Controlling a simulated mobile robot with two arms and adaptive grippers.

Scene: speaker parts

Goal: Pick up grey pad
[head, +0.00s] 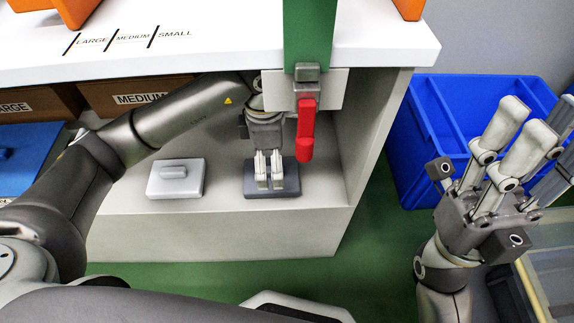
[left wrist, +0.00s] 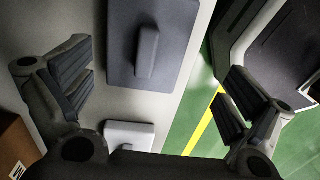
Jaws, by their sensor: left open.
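A dark grey pad (head: 288,188) with a raised grip bar lies on the lower shelf, under my left gripper (head: 269,184). In the left wrist view the dark grey pad (left wrist: 172,65) shows between and beyond the spread fingers. My left gripper is open and empty. From the head it covers the middle of the pad; whether it touches the pad is unclear. A lighter grey pad (head: 160,187) lies to the left on the same shelf, and it also shows in the left wrist view (left wrist: 118,128). My right gripper (head: 540,122) is raised at the right, open and empty.
A green post with a red handle (head: 306,130) hangs just right of my left gripper. The upper shelf board (head: 230,45) is above my left forearm. Boxes marked LARGE and MEDIUM (head: 138,98) stand behind. A blue crate (head: 425,125) stands at right.

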